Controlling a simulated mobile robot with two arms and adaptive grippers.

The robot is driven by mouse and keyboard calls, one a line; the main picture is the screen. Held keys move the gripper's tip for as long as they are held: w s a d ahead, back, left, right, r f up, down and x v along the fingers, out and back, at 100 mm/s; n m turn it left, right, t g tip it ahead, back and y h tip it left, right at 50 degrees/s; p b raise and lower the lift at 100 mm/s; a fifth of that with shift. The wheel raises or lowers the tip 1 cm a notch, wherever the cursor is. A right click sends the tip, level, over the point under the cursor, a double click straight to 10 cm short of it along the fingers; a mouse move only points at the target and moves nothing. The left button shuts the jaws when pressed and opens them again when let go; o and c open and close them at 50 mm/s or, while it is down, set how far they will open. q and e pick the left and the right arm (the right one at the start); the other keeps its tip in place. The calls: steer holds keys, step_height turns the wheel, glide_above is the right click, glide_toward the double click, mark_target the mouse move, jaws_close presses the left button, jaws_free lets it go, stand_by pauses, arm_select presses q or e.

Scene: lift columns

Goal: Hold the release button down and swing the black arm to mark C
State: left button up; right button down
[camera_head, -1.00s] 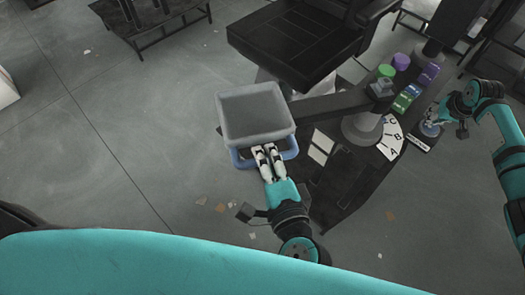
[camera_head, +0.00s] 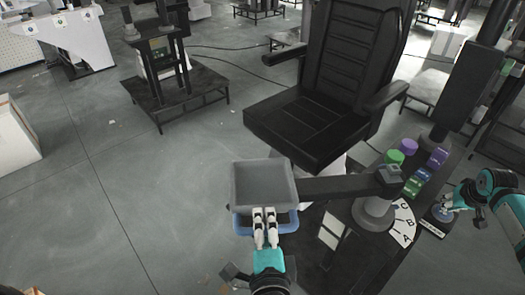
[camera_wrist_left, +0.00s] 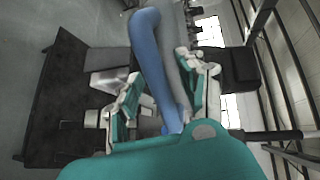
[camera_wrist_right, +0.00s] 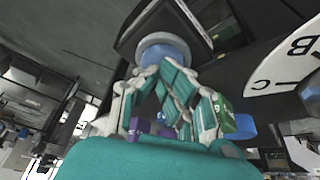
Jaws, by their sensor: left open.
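The black arm (camera_head: 335,188) reaches left from the grey post (camera_head: 374,212) and carries a grey tray (camera_head: 236,192) with a blue handle (camera_head: 288,222) at its near edge. My left gripper (camera_head: 264,214) is at this handle. In the left wrist view the handle (camera_wrist_left: 150,60) runs between the spread fingers. The white dial (camera_head: 405,230) beside the post bears A, B and C, with C farthest back. My right gripper (camera_head: 446,205) is at the blue release button (camera_wrist_right: 166,47), its fingertips together against it. Whether the button is pressed down is unclear. No pointer shows on the dial.
A black chair (camera_head: 315,125) stands just behind the arm. Green (camera_head: 394,157) and purple (camera_head: 438,157) round pieces sit behind the dial, near a dark upright column (camera_head: 465,85).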

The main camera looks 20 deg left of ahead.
mark_target(232, 164)
arm_select(q)
steer(key=w+a+m+h, duration=0.1)
steer(key=w+a, duration=0.1)
steer(key=w, duration=0.1)
steer(key=w+a+m+h, duration=0.1)
steer(key=w+a+h, duration=0.1)
steer(key=w, duration=0.2)
steer(key=w+a+m+t+h, duration=0.1)
steer(key=w+a+m+h, duration=0.1)
steer(key=w, duration=0.1)
steer(key=shift+w+a+r, duration=0.1)
steer(key=shift+w+r, duration=0.05)
steer(key=shift+w, duration=0.2)
steer(key=w+a+m+g+h, duration=0.15)
steer(key=w+m+h, duration=0.35)
steer(key=w, duration=0.8)
steer(key=shift+n+t+h, duration=0.25)
steer(key=shift+n+h, duration=0.15)
steer(key=shift+h, duration=0.1)
steer(key=v, duration=1.2)
steer(key=shift+s+a, duration=0.2)
steer(key=shift+a, duration=0.1)
steer(key=shift+w, duration=0.15)
steer(key=x, duration=1.2)
steer(key=shift+w+d, duration=0.1)
steer(key=shift+v, duration=6.9)
